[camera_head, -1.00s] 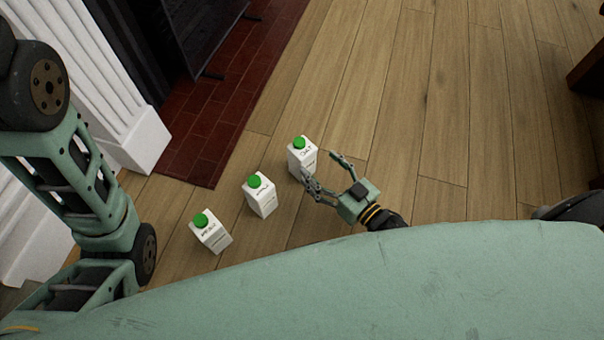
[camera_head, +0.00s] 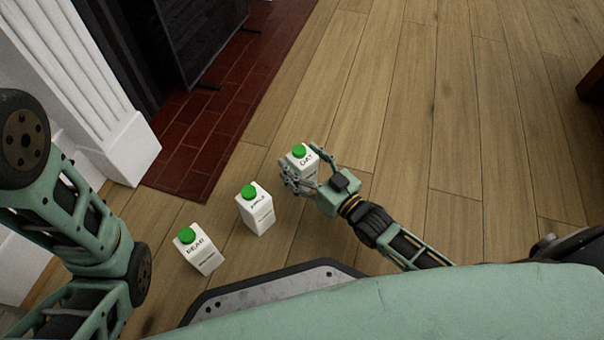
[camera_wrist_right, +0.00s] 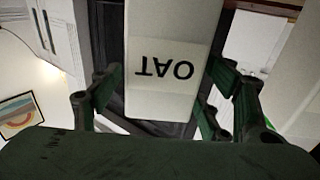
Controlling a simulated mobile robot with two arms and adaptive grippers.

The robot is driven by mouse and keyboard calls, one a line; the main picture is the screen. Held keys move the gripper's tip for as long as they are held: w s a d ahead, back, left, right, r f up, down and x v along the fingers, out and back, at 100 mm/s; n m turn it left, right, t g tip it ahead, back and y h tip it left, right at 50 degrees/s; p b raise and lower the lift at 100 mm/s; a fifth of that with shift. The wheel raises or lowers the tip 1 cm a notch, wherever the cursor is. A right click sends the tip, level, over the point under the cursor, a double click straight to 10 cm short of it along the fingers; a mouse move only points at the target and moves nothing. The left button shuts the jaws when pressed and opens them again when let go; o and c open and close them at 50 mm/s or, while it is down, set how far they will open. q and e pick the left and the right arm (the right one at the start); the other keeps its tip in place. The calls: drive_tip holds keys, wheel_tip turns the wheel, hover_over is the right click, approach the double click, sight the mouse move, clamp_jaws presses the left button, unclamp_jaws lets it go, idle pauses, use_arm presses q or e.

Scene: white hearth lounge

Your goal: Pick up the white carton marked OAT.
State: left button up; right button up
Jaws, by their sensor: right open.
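The white carton marked OAT (camera_head: 303,160), with a green cap, stands on the wooden floor at the right end of a row of cartons. My right gripper (camera_head: 308,172) is open, with its fingers on either side of this carton. In the right wrist view the OAT carton (camera_wrist_right: 168,70) fills the middle, its lettering upside down, between the open fingers (camera_wrist_right: 158,100). Whether the fingers touch it I cannot tell. My left arm comes in at the left of the head view, but its gripper is out of sight.
A white carton marked APPLE (camera_head: 256,212) stands close left of the OAT carton. Another marked PEAR (camera_head: 200,252) stands further left and nearer. A red brick hearth (camera_head: 205,140) and a white pillar (camera_head: 120,140) are at the left.

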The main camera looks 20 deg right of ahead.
drive_tip(key=c, duration=1.6)
drive_tip(key=shift+r, duration=0.1)
drive_tip(key=shift+c, duration=0.6)
drive_tip(key=shift+r, duration=0.1)
